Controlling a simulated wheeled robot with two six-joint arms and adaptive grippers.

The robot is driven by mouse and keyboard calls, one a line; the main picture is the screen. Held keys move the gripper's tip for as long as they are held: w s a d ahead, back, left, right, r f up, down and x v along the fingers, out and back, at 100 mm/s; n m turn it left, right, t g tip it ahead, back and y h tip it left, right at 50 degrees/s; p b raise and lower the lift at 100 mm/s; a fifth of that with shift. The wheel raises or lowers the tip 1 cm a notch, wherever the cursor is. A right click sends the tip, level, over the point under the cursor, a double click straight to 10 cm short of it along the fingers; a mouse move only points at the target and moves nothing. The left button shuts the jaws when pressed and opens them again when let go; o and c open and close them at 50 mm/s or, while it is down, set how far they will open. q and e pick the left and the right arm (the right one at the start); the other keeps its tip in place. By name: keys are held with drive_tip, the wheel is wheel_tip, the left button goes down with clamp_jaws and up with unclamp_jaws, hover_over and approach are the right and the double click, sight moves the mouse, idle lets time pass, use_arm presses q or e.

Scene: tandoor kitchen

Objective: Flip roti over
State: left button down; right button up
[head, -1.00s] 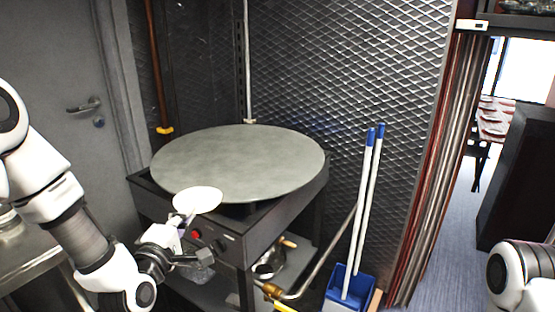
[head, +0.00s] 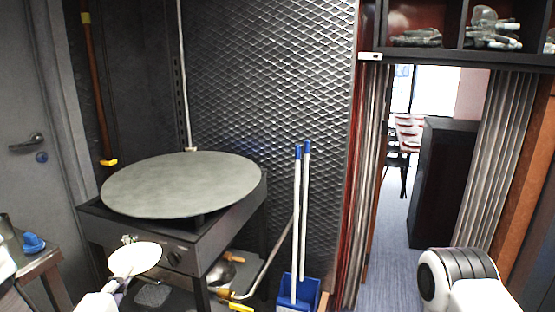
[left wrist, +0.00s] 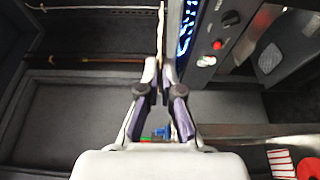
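The roti (head: 134,260) is a pale, thin disc at the lower left of the head view. My left gripper (head: 122,284) is at its near edge and appears shut on it, holding it in front of the stove and below the griddle top. In the left wrist view the fingers (left wrist: 163,72) are close together, with a thin pale strip between them that looks like the roti edge-on. The large round grey griddle (head: 185,185) is bare on the stove. My right gripper is out of view; only a right arm link shows.
The black stove (head: 150,238) has knobs on its front. A blue dustpan (head: 297,293) with two white-handled tools stands to its right. A metal side table (head: 38,262) with a blue object (head: 33,243) is at left. Open floor leads through the doorway at right.

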use_arm(q)
drive_tip(key=w+d+f+m+h+p, duration=0.1)
drive_tip(key=w+d+f+h+p, duration=0.15)
drive_tip(key=d+f+p, duration=0.7)
drive_tip(key=s+d+r+y+b, duration=0.1)
drive_tip(key=s+d+y+b, duration=0.1)
drive_tip(key=b, duration=0.1)
drive_tip(key=shift+r+n, duration=0.2)
drive_tip(key=shift+n, duration=0.1)
drive_tip(key=shift+a, duration=0.1)
